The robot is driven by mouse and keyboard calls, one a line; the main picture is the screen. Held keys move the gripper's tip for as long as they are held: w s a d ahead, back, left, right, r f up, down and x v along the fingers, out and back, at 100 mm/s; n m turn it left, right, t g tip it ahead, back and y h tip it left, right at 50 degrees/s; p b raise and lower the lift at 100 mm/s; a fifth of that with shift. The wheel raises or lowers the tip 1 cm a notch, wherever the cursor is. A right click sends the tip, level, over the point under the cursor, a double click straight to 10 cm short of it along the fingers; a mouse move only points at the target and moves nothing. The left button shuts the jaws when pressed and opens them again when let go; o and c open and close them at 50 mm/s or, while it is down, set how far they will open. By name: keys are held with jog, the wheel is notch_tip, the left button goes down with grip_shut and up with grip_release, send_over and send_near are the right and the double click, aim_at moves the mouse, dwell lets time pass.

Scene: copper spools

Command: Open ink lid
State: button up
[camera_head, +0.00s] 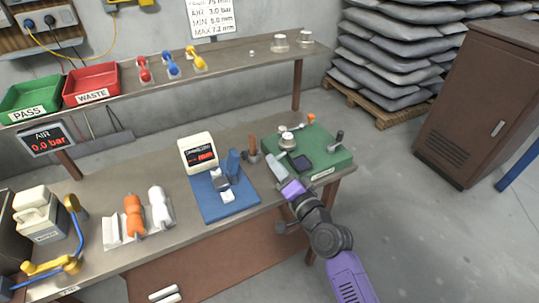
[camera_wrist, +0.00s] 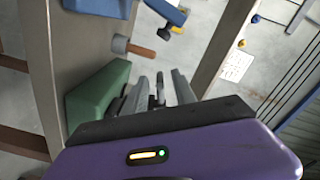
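A green base (camera_head: 330,152) sits at the right end of the bench, with a small label on its front edge. A dark square item (camera_head: 302,162), possibly the ink pad, lies on it; I cannot make out a separate lid. My purple gripper (camera_head: 279,168) is at the front left edge of the base, beside the dark square. In the wrist view the two grey fingers (camera_wrist: 158,92) stand apart, next to the green base (camera_wrist: 92,98). A thin dark upright part shows between them; I cannot tell whether they touch it.
A round metal piece (camera_head: 287,140) and a dark-handled part (camera_head: 336,139) stand on the base. A copper-handled tool (camera_head: 252,146) stands to its left, then a blue fixture (camera_head: 210,205). Open floor lies right of the bench.

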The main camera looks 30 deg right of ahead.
jog(key=shift+w, duration=2.3)
grip_shut()
jog(key=shift+r, duration=0.1)
